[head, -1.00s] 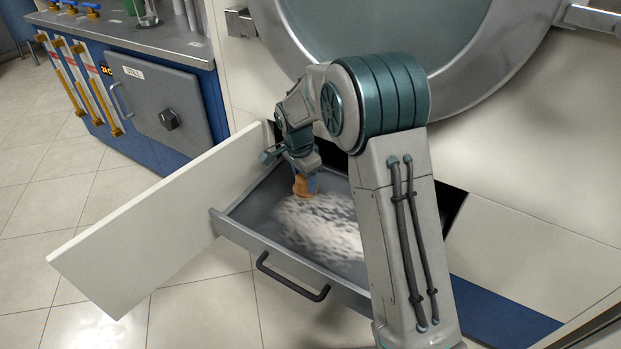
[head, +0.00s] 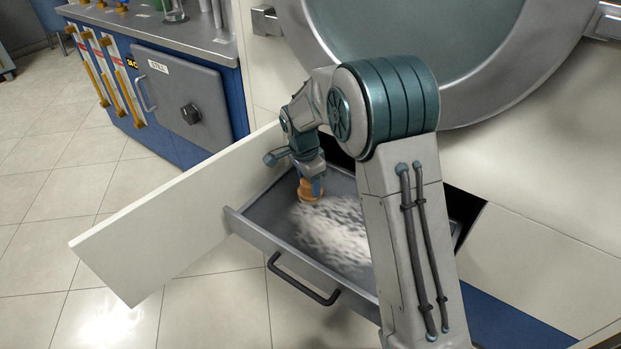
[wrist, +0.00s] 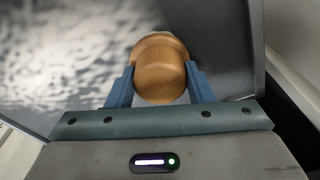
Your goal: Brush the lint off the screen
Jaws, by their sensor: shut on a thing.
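The screen (head: 270,223) is a grey surface in a pulled-out drawer below the round machine door. White lint (head: 333,228) covers its middle and right part in the head view; it also shows at the upper left in the wrist view (wrist: 60,50). My gripper (head: 312,184) is shut on the wooden knob of a brush (head: 311,196), with one blue finger on each side of it in the wrist view (wrist: 160,72). The brush is at the lint's far left edge, low over the screen or on it; contact cannot be told. The brush's underside is hidden. My arm hides the screen's right end.
An open white flap (head: 175,210) stands left of the drawer. The drawer's front has a dark handle (head: 305,282). A blue cabinet with a grey STILL door (head: 185,100) is at left. The round machine door (head: 420,60) is above. Tiled floor at left is clear.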

